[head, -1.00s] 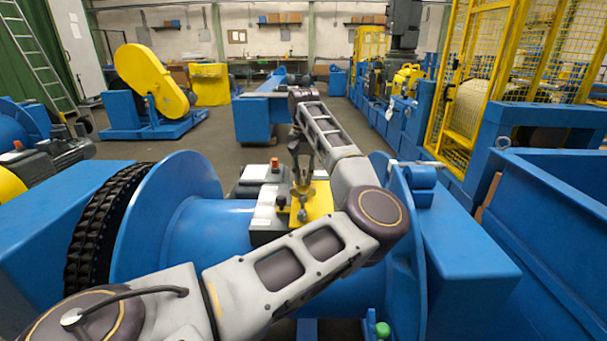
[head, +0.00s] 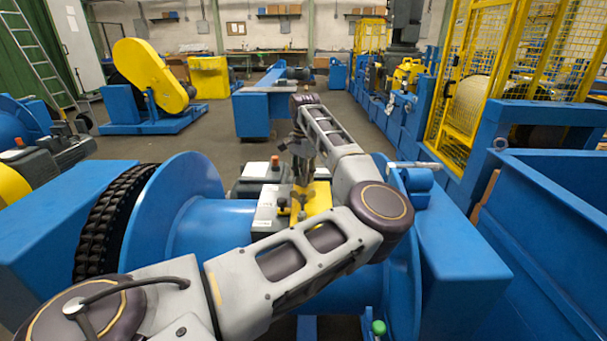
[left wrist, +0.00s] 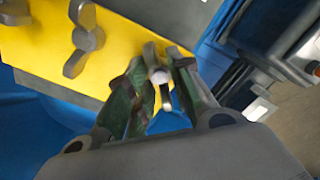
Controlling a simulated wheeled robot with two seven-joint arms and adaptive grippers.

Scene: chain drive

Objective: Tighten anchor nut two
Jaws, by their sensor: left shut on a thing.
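A yellow plate (head: 318,200) lies beyond the blue drum; it fills the upper left of the left wrist view (left wrist: 40,50). A grey wing nut (left wrist: 86,38) stands on it, clear of my gripper. Part of another nut (left wrist: 14,12) shows at the picture's corner. My left gripper (head: 303,178) points down at the plate. In the left wrist view its fingers (left wrist: 158,84) are shut around a small grey wing nut (left wrist: 151,56) near the plate's edge. The fingers hide much of this nut. No number shows on the nuts. My right gripper is not in view.
A large blue drum (head: 207,228) lies under my left arm, with a black chain (head: 105,225) at its left. A grey motor box with an orange-red knob (head: 275,161) stands beside the plate. A blue bin (head: 560,200) and yellow cage (head: 480,80) stand at the right.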

